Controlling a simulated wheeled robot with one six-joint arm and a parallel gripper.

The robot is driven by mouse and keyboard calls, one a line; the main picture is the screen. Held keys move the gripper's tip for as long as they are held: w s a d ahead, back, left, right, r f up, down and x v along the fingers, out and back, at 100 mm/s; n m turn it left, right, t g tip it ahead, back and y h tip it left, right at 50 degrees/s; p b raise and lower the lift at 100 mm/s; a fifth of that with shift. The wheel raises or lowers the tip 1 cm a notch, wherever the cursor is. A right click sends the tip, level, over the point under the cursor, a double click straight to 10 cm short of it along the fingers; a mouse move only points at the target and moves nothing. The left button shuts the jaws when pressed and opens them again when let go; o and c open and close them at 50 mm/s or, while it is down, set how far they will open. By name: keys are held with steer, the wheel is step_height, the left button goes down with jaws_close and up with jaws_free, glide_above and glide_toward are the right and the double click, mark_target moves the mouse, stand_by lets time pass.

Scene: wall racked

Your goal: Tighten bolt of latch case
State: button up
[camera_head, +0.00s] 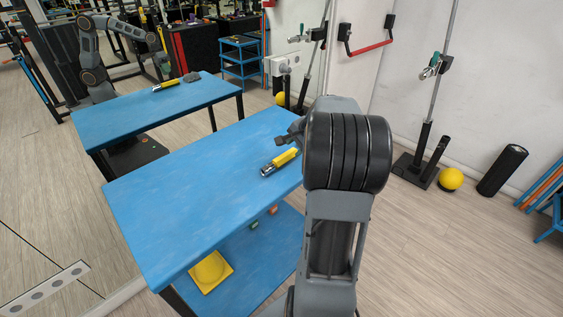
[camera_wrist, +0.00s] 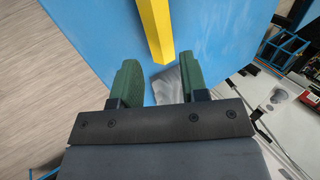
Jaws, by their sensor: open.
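A yellow tool with a silver and black end (camera_head: 280,162) lies on the blue table, left of my wrist. In the wrist view a yellow bar (camera_wrist: 155,28) runs down towards the gap between my fingers, over blue. My gripper (camera_wrist: 158,62) is open, its two green fingers apart with nothing held. A grey metallic piece (camera_wrist: 168,86) shows between and beyond them. In the head view my arm mostly hides the gripper.
The blue table (camera_head: 190,205) is mostly bare, with a lower shelf holding a yellow cone (camera_head: 210,270). A mirror at left repeats the table. A red push bar (camera_head: 370,46) is on the wall. A yellow ball (camera_head: 451,179) and black roller (camera_head: 502,170) stand on the floor.

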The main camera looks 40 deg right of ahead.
mark_target(288, 156)
steer(key=shift+x, duration=3.15)
steer(key=shift+s+a+f, duration=0.1)
steer(key=shift+a, duration=0.05)
steer(key=shift+f, duration=0.1)
steer(key=shift+c, duration=0.3)
steer(key=shift+a+f, duration=0.1)
steer(key=c, duration=0.6)
